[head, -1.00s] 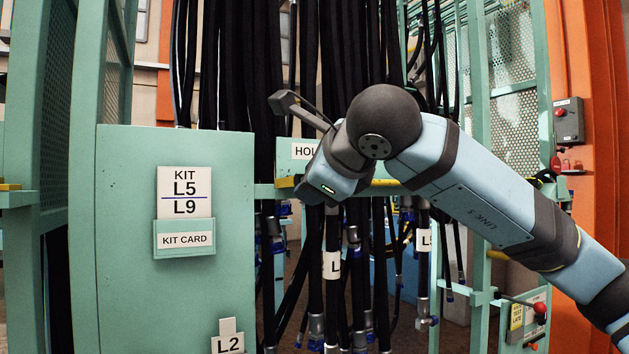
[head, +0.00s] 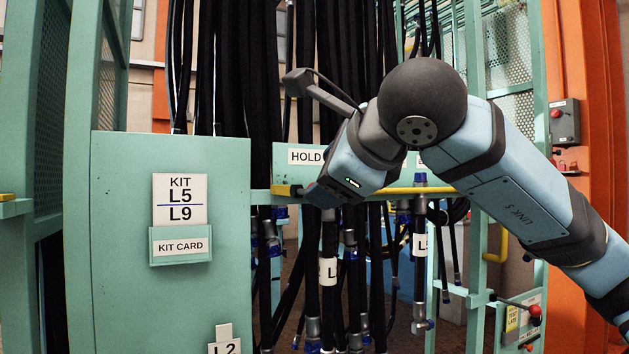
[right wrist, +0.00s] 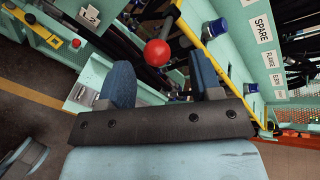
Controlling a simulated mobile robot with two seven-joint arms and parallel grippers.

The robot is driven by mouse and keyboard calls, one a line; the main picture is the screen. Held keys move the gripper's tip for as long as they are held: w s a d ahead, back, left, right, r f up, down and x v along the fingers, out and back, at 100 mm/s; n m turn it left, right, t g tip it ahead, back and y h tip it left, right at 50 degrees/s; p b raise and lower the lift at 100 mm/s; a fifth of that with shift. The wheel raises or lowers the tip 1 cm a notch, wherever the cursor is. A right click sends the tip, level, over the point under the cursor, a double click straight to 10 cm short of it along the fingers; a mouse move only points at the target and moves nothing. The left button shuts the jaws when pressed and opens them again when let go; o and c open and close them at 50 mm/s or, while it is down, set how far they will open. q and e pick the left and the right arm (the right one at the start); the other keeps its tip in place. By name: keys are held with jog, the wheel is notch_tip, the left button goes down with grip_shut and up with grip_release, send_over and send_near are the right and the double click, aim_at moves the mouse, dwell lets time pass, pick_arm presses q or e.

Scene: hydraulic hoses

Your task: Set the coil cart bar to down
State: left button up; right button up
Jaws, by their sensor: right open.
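The coil cart stands ahead, with a long yellow bar (head: 288,190) across its green front rail in the head view. A yellow bar (right wrist: 204,52) also runs diagonally in the right wrist view. There a red ball knob (right wrist: 157,52) on a dark rod shows just beyond my fingertips. I cannot tell which of these is the coil cart bar. My right gripper (right wrist: 160,78) is open, with nothing visibly held. In the head view my right wrist is in front of the rail, and it hides part of the yellow bar. My left gripper is out of view.
Black hoses (head: 275,80) hang close behind the rail. A green kit panel (head: 120,270) stands at left. A red-knobbed lever (head: 534,310) sits at lower right, beside an orange post (head: 590,130) with a grey switch box (head: 564,122).

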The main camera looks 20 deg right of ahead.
pick_arm(q)
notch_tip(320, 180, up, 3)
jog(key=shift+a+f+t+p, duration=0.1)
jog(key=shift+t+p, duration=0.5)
jog(key=shift+p, duration=0.1)
pick_arm(e)
jog(key=v, duration=0.7)
jog(key=shift+s, duration=0.2)
jog(key=shift+d+r, duration=0.1)
